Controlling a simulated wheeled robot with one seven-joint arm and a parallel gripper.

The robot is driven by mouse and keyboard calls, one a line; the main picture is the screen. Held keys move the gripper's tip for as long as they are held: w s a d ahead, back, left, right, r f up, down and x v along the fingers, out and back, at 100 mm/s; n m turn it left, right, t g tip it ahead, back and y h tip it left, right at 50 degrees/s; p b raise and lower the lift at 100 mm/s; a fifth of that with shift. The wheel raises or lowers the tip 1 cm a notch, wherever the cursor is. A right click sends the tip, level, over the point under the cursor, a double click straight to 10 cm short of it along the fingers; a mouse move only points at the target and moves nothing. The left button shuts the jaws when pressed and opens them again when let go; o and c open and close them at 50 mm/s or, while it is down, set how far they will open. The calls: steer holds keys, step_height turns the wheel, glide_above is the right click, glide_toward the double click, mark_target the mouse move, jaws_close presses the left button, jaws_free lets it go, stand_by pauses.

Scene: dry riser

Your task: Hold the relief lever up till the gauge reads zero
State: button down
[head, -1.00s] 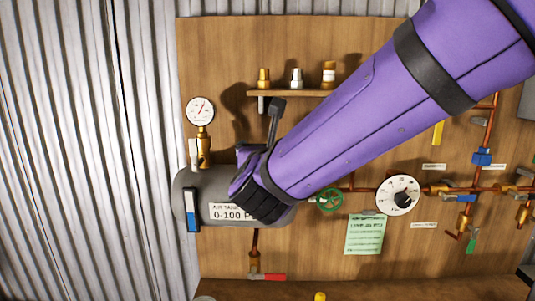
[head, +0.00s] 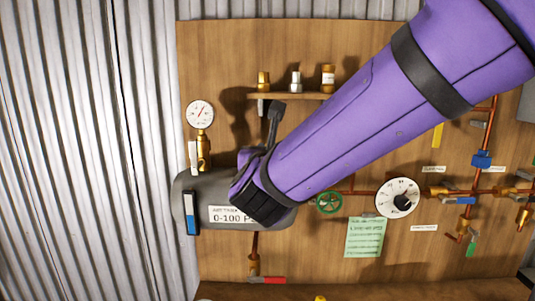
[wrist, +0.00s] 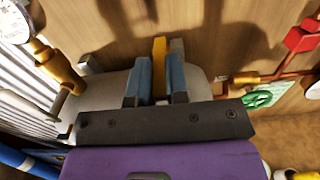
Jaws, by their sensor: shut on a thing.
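The gauge (head: 200,114) is a round white dial with a red needle, on a brass fitting above the left end of the grey tank (head: 190,180). Its needle leans up and right; the numbers are too small to read. Part of the gauge (wrist: 15,22) shows at the top left of the wrist view. My gripper (wrist: 160,78) is shut on a yellow piece, seemingly the relief lever (wrist: 159,56), between its two blue-grey fingers above the tank.
A shelf (head: 300,95) with several small fittings is above my wrist. To the right are a green handwheel (head: 329,202), a white dial (head: 397,198), a green note (head: 364,237) and copper pipes. A red-handled valve (head: 268,279) hangs below the tank.

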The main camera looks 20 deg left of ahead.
steer(key=shift+w+r+g+h, duration=0.2)
steer(key=shift+r+g+h, duration=0.2)
steer(key=shift+r+g, duration=0.35)
steer(key=shift+w+a+r+g+h, duration=0.15)
steer(key=shift+r+g, duration=0.15)
steer(key=shift+g, duration=0.4)
steer(key=shift+w+d+r+g+h, duration=0.1)
steer(key=shift+r+g, duration=0.2)
steer(key=shift+g, duration=0.35)
steer(key=shift+w+a+r+g+h, duration=0.15)
steer(key=shift+r+g, duration=0.15)
steer(key=shift+g, duration=0.4)
steer(key=shift+s, duration=0.1)
stand_by(5.1)
